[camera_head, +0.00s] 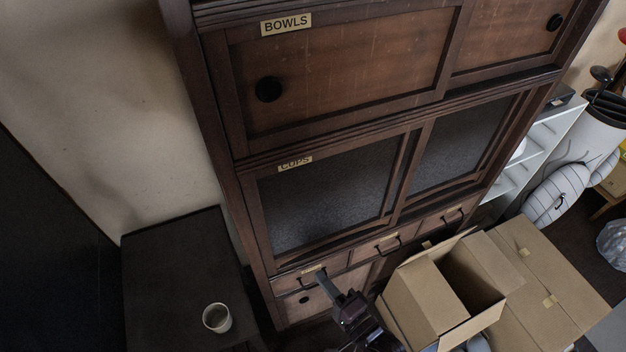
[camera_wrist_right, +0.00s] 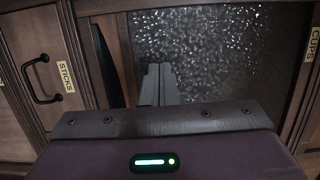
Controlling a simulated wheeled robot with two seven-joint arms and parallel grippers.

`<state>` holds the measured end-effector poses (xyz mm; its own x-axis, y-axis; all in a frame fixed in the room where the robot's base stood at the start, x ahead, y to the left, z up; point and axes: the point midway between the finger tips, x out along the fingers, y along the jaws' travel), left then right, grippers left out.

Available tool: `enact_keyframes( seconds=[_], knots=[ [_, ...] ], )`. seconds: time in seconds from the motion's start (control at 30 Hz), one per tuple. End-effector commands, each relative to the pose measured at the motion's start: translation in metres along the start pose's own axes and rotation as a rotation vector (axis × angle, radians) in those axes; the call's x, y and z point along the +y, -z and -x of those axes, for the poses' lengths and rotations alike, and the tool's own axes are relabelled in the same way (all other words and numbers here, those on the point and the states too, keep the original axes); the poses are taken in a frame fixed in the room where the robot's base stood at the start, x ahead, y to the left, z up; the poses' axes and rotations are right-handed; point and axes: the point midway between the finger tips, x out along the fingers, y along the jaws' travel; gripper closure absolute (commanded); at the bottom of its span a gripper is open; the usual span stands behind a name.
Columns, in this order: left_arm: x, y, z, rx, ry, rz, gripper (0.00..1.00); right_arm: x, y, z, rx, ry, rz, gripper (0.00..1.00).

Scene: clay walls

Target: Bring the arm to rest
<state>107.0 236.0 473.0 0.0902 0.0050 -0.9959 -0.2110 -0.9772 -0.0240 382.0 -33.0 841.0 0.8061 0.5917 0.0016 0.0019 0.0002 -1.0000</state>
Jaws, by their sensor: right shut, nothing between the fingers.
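My right gripper (camera_head: 322,280) reaches up from the bottom middle of the head view, in front of the lower drawers of a dark wooden cabinet (camera_head: 243,200). Its two grey fingers are shut together and hold nothing. In the right wrist view the shut fingers (camera_wrist_right: 158,84) point at a dark speckled glass panel (camera_wrist_right: 215,50). Whether they touch the cabinet I cannot tell. My left gripper is not in view.
A drawer handle (camera_wrist_right: 38,80) beside a STICKS label (camera_wrist_right: 66,77) is left in the wrist view. An open cardboard box (camera_head: 415,295) stands right of my right gripper. A cup (camera_head: 217,318) stands on a dark table (camera_head: 180,265) at left. White shelves (camera_head: 540,140) stand farther right.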

Motion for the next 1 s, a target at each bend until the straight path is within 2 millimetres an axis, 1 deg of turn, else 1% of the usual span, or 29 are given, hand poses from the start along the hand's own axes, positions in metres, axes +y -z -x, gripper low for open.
enact_keyframes(
  seconds=[0.1, 0.17, 0.27, 0.37, 0.4, 0.47, 0.5, 0.57, 0.6, 0.67, 0.7, 0.77, 0.8, 0.9, 1.0],
  knots=[
    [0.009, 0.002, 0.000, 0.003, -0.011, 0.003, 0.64, 0.002, 0.000, 0.000, 0.000, -0.004, 0.002, 1.00],
    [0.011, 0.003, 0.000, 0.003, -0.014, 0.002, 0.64, 0.010, -0.001, 0.001, 0.001, -0.026, 0.017, 1.00],
    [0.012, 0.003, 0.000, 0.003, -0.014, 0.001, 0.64, 0.045, -0.002, 0.008, 0.000, -0.121, 0.086, 1.00],
    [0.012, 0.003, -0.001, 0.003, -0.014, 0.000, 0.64, 0.105, -0.003, 0.026, -0.019, -0.291, 0.215, 1.00],
    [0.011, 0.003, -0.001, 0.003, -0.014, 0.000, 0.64, 0.134, -0.004, 0.039, -0.038, -0.374, 0.278, 1.00],
    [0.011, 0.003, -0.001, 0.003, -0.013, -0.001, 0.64, 0.175, -0.006, 0.060, -0.079, -0.501, 0.374, 1.00],
    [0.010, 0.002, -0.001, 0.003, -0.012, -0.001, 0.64, 0.201, -0.007, 0.077, -0.114, -0.584, 0.436, 1.00],
    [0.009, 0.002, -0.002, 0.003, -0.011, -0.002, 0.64, 0.237, -0.008, 0.106, -0.177, -0.707, 0.528, 1.00],
    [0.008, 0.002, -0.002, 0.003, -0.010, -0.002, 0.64, 0.260, -0.009, 0.127, -0.227, -0.787, 0.587, 1.00],
    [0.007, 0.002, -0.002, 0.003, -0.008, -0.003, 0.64, 0.290, -0.009, 0.162, -0.313, -0.903, 0.670, 1.00],
    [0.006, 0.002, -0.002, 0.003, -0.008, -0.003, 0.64, 0.307, -0.009, 0.186, -0.373, -0.975, 0.721, 1.00],
    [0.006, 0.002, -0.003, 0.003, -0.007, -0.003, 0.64, 0.329, -0.008, 0.221, -0.468, -1.074, 0.789, 1.00],
    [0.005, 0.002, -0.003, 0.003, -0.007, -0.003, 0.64, 0.340, -0.007, 0.243, -0.531, -1.131, 0.828, 1.00],
    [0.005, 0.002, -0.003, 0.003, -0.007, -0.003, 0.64, 0.359, -0.006, 0.291, -0.670, -1.242, 0.898, 1.00],
    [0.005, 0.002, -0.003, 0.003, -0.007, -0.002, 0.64, 0.367, -0.004, 0.322, -0.768, -1.308, 0.938, 1.00]
  ],
)
